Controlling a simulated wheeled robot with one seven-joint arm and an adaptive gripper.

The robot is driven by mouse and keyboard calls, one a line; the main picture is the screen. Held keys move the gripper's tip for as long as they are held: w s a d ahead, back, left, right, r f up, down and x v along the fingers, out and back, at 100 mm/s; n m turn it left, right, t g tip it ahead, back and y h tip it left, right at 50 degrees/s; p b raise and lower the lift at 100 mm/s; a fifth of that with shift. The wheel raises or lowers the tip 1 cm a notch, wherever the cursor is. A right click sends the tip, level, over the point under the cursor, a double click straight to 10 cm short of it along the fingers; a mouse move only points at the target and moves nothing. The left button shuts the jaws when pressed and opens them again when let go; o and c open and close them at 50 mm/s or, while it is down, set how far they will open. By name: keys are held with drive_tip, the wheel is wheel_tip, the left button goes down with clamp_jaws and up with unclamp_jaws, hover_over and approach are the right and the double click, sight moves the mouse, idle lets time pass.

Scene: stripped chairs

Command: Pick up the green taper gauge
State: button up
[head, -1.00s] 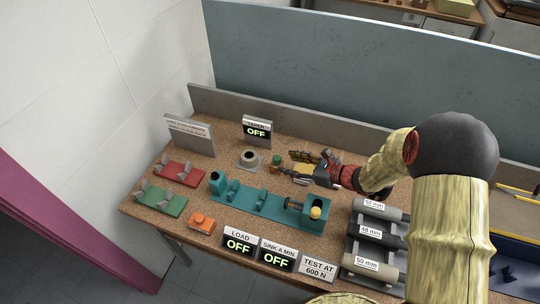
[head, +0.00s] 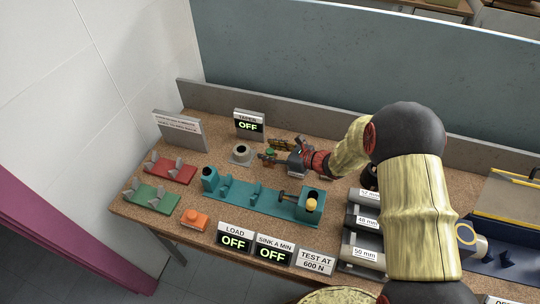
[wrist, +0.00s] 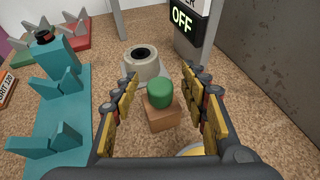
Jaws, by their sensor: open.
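The green taper gauge is a short green rounded cylinder (wrist: 161,94) that stands upright on a brown block (wrist: 161,114) in the wrist view. In the head view the gauge shows small (head: 269,152) behind the teal fixture. My gripper (wrist: 160,82) is open, with one yellow-padded finger to the left and one to the right of the gauge and block. I see a gap on both sides and no contact. In the head view my gripper (head: 279,155) is low over the bench, reaching in from the right. The gauge's lower end is hidden in the block.
A grey ring-shaped holder (wrist: 141,64) stands just beyond the gauge, with an OFF display (head: 249,125) behind it. The teal fixture (head: 245,198) lies on the near side. Grey labelled cylinders (head: 368,227) are at the right. Bare bench shows around the block.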

drive_tip(key=shift+c, duration=0.8)
clamp_jaws()
